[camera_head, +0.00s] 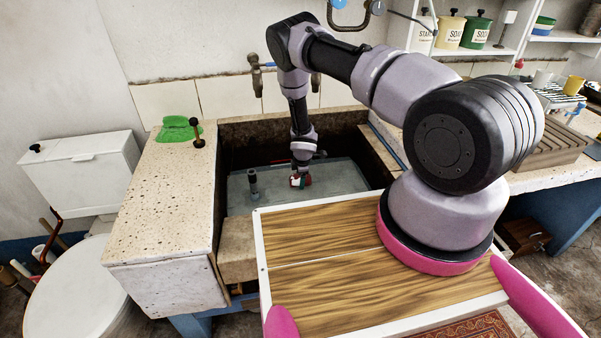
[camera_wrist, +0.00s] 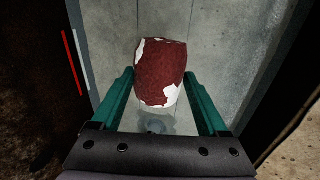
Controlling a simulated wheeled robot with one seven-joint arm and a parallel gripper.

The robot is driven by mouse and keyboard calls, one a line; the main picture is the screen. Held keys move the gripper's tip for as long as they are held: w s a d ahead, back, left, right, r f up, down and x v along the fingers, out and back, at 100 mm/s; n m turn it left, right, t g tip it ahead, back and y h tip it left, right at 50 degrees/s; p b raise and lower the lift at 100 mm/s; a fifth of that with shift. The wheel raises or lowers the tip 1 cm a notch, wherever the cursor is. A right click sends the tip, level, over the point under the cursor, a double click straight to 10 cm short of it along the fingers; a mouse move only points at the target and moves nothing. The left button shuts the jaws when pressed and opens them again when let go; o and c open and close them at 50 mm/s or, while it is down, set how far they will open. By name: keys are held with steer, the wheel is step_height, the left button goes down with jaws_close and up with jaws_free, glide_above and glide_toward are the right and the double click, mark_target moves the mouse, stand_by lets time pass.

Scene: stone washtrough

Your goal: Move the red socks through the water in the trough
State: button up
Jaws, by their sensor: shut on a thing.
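The red socks (camera_wrist: 160,72) are a dark red bundle with white patches, seen between the two green fingers of my gripper (camera_wrist: 160,90) in the wrist view. My gripper is shut on them. In the head view the socks (camera_head: 306,181) show small and red below my gripper (camera_head: 300,174), down inside the stone trough (camera_head: 228,160). The water (camera_head: 340,178) is a grey-blue surface in the trough. I cannot tell whether the socks touch the water or are under it.
A dark upright pipe (camera_head: 253,183) stands in the trough left of my gripper. Taps (camera_head: 256,75) are on the wall behind. A green cloth (camera_head: 178,131) lies on the left stone ledge. A wooden washboard-like rack (camera_head: 545,150) lies on the right counter.

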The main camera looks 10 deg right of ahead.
mark_target(294, 187)
steer(key=shift+f, duration=2.3)
steer(key=shift+a, duration=1.5)
steer(key=shift+d, duration=3)
steer(key=shift+a, duration=0.1)
